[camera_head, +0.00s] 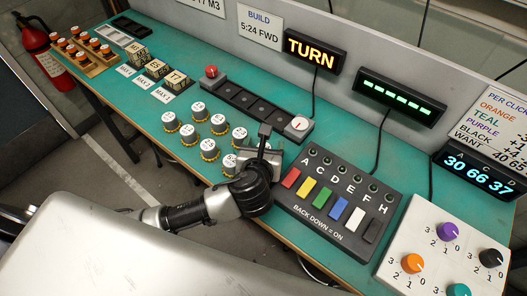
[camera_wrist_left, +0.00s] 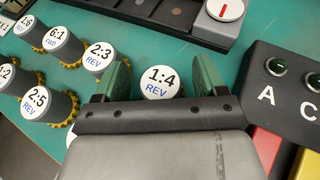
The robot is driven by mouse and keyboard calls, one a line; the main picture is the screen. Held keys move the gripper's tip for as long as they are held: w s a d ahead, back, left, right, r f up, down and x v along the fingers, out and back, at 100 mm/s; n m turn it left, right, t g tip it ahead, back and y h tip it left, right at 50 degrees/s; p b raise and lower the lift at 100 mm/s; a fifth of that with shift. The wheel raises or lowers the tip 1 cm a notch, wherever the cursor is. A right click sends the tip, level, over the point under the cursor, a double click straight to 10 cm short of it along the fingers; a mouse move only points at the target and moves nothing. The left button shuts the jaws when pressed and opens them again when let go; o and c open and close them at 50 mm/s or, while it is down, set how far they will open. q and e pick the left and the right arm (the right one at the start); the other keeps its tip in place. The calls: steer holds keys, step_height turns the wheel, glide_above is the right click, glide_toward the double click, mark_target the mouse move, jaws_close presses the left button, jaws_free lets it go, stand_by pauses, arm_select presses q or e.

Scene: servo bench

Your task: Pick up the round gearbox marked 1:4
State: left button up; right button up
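The round gearbox marked 1:4 REV (camera_wrist_left: 160,83) has a white cap and shows in the left wrist view between the two green-padded fingers of my left gripper (camera_wrist_left: 164,78). The fingers are apart, with a gap on each side of the cap. The gearbox's lower part is hidden behind the gripper body. In the head view my left gripper (camera_head: 265,146) is low over the bench at the right end of the gearbox group and hides this gearbox. My right gripper is in neither view.
Other gearboxes stand close on the left, among them 2:3 REV (camera_wrist_left: 99,56) and 2:5 REV (camera_wrist_left: 37,103). A black switch box (camera_head: 320,222) lies just right of the gripper. A dark slotted rail (camera_head: 252,105) with a dial is behind. Teal bench (camera_wrist_left: 185,58) shows between them.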

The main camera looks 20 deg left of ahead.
arm_select(q)
steer(key=c, duration=1)
steer(key=shift+r, duration=0.15)
